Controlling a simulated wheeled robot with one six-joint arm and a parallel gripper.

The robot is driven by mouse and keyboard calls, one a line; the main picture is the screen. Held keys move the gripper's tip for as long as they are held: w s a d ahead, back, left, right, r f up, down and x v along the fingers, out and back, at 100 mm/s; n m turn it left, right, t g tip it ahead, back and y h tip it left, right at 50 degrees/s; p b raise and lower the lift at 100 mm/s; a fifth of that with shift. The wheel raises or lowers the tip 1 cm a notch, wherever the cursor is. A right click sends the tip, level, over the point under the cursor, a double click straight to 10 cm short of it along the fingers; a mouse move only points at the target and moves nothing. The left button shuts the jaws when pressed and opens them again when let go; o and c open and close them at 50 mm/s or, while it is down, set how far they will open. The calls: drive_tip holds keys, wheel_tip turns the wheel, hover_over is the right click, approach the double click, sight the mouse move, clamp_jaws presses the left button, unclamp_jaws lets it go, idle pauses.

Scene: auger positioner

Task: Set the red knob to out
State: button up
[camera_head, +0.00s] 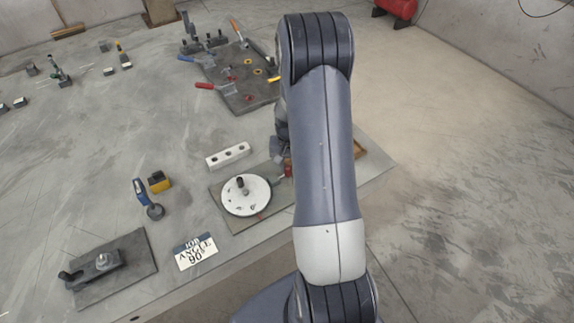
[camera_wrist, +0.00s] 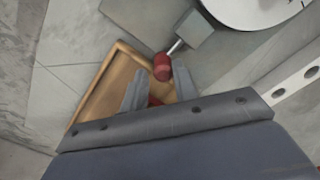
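The red knob (camera_wrist: 162,66) sits on the end of a silver rod (camera_wrist: 176,46) that comes out of a grey block (camera_wrist: 192,30) in the wrist view. In the head view the knob (camera_head: 288,168) shows beside my arm, which hides part of that area. My gripper (camera_wrist: 160,76) is open, its two fingers apart. In the wrist view the knob appears between the fingertips with a gap on each side; I cannot tell whether it is at their height. The white round dial plate (camera_head: 238,200) lies left of the knob and also shows in the wrist view (camera_wrist: 255,10).
A wooden tray (camera_wrist: 92,98) lies below my gripper, with something red in it. A white bar with holes (camera_head: 228,156) lies behind the dial. A sign (camera_head: 195,251) and a clamp plate (camera_head: 135,262) lie front left. A tool board (camera_head: 240,92) lies behind.

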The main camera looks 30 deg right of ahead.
drive_tip(key=shift+o, duration=1.3)
wheel_tip(320, 180, up, 11)
drive_tip(key=b, duration=0.1)
drive_tip(key=shift+f, duration=0.1)
